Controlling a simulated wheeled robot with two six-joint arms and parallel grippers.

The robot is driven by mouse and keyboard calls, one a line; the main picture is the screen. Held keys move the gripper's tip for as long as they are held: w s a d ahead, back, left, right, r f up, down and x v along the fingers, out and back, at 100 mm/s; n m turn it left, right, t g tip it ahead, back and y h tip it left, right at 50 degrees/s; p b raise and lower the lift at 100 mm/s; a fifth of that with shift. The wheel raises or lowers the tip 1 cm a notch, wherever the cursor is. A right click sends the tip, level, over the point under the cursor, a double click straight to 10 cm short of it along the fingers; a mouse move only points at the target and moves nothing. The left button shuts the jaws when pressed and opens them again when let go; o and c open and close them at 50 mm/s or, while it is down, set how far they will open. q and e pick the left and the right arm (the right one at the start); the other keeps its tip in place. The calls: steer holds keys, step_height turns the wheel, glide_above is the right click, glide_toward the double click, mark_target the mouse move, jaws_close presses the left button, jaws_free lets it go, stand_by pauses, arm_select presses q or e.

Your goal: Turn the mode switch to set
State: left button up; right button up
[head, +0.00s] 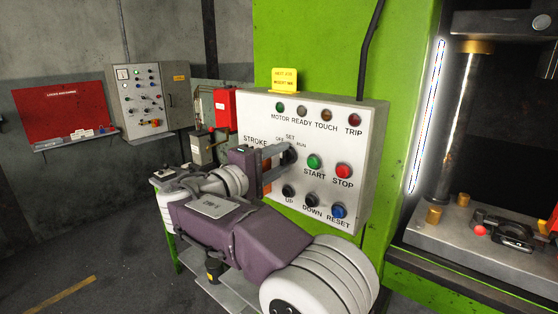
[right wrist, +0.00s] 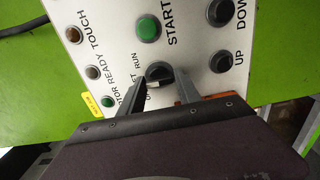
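The mode switch is a black round knob (head: 289,156) on the grey control panel (head: 366,135), below the small labels OFF, SET and RUN. It also shows in the right wrist view (right wrist: 158,71). My right gripper (head: 280,160) is at the switch, with its two grey fingers apart and reaching to either side of the knob. In the right wrist view the fingertips (right wrist: 163,82) overlap the knob's edge; I cannot tell whether they touch it. The fingers partly hide the knob, and I cannot tell which label it points to. My left gripper is out of view.
The green START button (head: 314,162) and red STOP button (head: 343,171) sit right of the switch. Black UP (head: 288,191) and DOWN (head: 311,200) buttons and a blue RESET button (head: 338,211) are below. A red box (head: 224,108) adjoins the panel's left side.

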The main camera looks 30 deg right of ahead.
steer(key=shift+o, duration=1.2)
steer(key=shift+a, duration=0.1)
steer(key=b+v, duration=0.1)
steer(key=v, duration=0.8)
steer(key=s+d+f+n+g+y, duration=0.2)
steer(key=f+y, duration=0.2)
steer(key=f, duration=1)
steer(key=s+d+f+n+g+y, duration=0.15)
steer(key=f+y, duration=0.35)
steer(key=f, duration=0.9)
steer(key=s+a+f+m+g+y, duration=0.1)
steer(key=s+a+f+m+y, duration=0.2)
steer(key=f, duration=0.4)
steer(key=s+a+f+m+g+y, duration=0.1)
steer(key=s+a+f+m+y, duration=0.2)
steer(key=s+f, duration=0.4)
steer(key=shift+s+f+m+y, duration=0.3)
steer(key=shift+s+m+y, duration=0.6)
steer(key=shift+m, duration=0.25)
